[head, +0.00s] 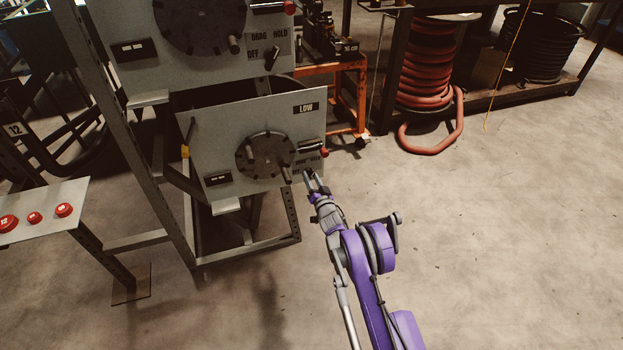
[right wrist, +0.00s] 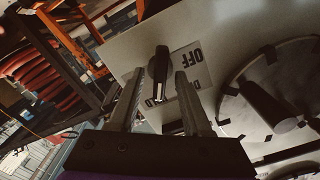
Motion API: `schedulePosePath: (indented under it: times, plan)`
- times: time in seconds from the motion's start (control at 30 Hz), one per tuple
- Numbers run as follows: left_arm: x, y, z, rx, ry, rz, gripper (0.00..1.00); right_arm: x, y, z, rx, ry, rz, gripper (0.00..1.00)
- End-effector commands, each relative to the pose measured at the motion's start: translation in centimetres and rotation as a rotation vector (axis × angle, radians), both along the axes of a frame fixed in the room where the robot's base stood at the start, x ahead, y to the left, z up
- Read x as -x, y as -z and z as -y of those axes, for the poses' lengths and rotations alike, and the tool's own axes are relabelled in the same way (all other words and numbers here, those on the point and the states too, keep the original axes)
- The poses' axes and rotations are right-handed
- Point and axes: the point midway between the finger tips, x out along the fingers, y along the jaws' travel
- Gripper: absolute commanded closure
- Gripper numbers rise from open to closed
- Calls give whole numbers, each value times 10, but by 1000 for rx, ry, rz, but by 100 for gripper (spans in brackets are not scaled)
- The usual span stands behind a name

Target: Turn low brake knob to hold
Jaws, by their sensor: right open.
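The low brake knob (right wrist: 162,63) is a black lever-like knob on the grey LOW panel (head: 225,135). In the right wrist view it sits beside a label plate (right wrist: 190,62) reading OFF; the other words are partly covered by a finger. I cannot tell its exact setting. My right gripper (head: 313,182) is at the lower right corner of the LOW panel. In the right wrist view its open fingers (right wrist: 160,78) point at the panel, one on each side of the knob, with visible gaps. In the head view the gripper hides most of the knob. My left gripper is not in view.
A slotted disc with pegs (head: 265,155) is on the LOW panel, left of the knob. A red-tipped handle (head: 324,153) sticks out close above the gripper. An upper panel (head: 135,75) has its own knob (head: 272,60). The floor (head: 480,230) at right is clear.

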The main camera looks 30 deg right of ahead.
Motion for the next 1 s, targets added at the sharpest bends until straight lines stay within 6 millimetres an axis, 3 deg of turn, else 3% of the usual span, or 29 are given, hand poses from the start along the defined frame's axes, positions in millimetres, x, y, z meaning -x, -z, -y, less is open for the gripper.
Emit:
schedulePosePath:
  times: [0.17, 0.63, 1.0]
  plan:
    - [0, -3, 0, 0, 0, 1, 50, 10, 0, -2, 1, 0, 0, 51]
    - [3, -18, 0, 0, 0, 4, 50, 92, -1, -22, 0, 0, 0, 51]
    - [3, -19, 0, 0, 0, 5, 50, 105, 0, -25, 0, 0, 0, 51]
